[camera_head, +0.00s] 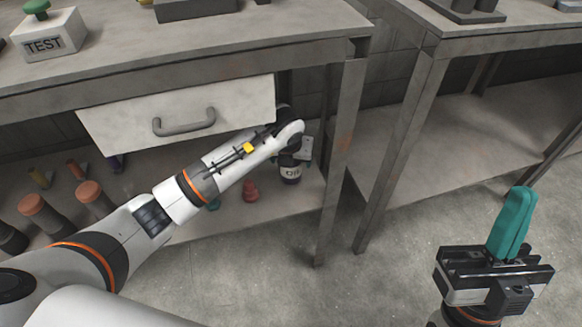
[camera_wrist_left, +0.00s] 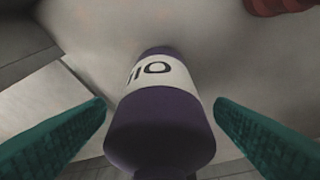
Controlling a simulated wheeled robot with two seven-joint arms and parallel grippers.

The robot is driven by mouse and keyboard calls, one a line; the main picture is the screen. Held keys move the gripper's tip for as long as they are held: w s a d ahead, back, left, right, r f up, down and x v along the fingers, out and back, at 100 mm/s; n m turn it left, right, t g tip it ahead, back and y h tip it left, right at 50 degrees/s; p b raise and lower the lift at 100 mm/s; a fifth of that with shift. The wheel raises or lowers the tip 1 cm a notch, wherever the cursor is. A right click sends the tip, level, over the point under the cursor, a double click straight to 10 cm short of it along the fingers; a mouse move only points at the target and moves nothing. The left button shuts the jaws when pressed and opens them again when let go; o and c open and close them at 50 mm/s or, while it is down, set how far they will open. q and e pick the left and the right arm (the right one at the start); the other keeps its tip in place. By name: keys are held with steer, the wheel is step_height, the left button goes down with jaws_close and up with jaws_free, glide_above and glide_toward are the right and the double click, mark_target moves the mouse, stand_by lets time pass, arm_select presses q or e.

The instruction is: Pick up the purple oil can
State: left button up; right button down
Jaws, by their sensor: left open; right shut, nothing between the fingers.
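The purple oil can (camera_head: 290,178) with its white label stands on the lower shelf under the left workbench, partly covered by my left arm's end. In the left wrist view the can (camera_wrist_left: 158,130) sits between the two teal fingers of my left gripper (camera_wrist_left: 160,102), with a gap visible on each side. That gripper is open. In the head view its fingers are mostly hidden behind the wrist. My right gripper (camera_head: 512,225) is at the right, fingers pressed together and empty, far from the can.
A closed drawer (camera_head: 180,110) hangs above the lower shelf (camera_head: 265,215), close over my left arm. A workbench leg (camera_head: 342,150) stands right of the can. A red object (camera_head: 250,190) is left of the can, and several orange-topped items (camera_head: 88,192) stand further left.

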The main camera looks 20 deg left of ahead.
arm_select(q)
steer(key=shift+c, duration=0.6)
steer(key=c, duration=1.1)
